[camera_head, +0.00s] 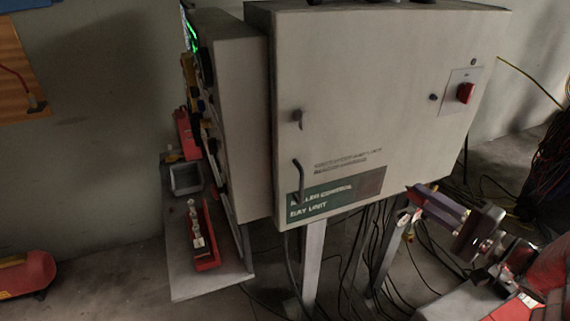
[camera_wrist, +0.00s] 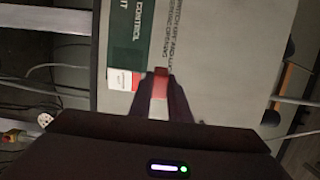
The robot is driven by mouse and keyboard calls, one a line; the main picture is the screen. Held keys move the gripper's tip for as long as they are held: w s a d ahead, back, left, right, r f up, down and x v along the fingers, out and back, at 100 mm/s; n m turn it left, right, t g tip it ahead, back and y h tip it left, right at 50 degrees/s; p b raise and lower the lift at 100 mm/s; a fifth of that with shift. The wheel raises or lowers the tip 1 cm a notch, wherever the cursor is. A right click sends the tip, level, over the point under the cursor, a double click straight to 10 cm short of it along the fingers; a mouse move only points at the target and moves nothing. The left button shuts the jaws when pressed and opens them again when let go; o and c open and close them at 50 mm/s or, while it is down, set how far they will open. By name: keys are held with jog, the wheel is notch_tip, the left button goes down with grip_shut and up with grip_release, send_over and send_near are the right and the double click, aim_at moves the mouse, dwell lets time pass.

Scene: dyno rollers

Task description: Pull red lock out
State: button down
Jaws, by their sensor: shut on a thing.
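My gripper (camera_head: 412,197) is in front of the grey cabinet's lower right edge. In the wrist view my gripper (camera_wrist: 161,88) is shut on the red lock (camera_wrist: 161,72), a small red block between the dark fingertips. A white and red tag (camera_wrist: 121,79) shows just left of it; I cannot tell whether it is joined to the lock. The grey cabinet (camera_head: 395,90) stands behind, with a green label (camera_head: 320,199) that also shows in the wrist view. The lock's far side is hidden, and I cannot tell whether it touches the cabinet.
The cabinet door has a red rotary switch (camera_head: 465,93) and a dark handle (camera_head: 298,180). A grey shelf (camera_head: 195,284) at left bears a red rack (camera_head: 207,258) and a grey bin (camera_head: 186,178). Loose black cables (camera_head: 350,255) hang below the cabinet.

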jog(key=w+a+f+n+g+y, duration=0.2)
jog(key=w+a+f, duration=0.2)
jog(key=a+f, duration=0.5)
jog(key=w+a+f+n+g+y, duration=0.2)
jog(key=w+a+f, duration=0.3)
jog(key=f, duration=1.1)
jog(key=a+y, duration=0.1)
jog(key=a, duration=0.2)
jog(key=shift+w+a+f+g, duration=0.2)
jog(key=shift+a+f+g, duration=0.1)
jog(key=shift+a+f, duration=0.05)
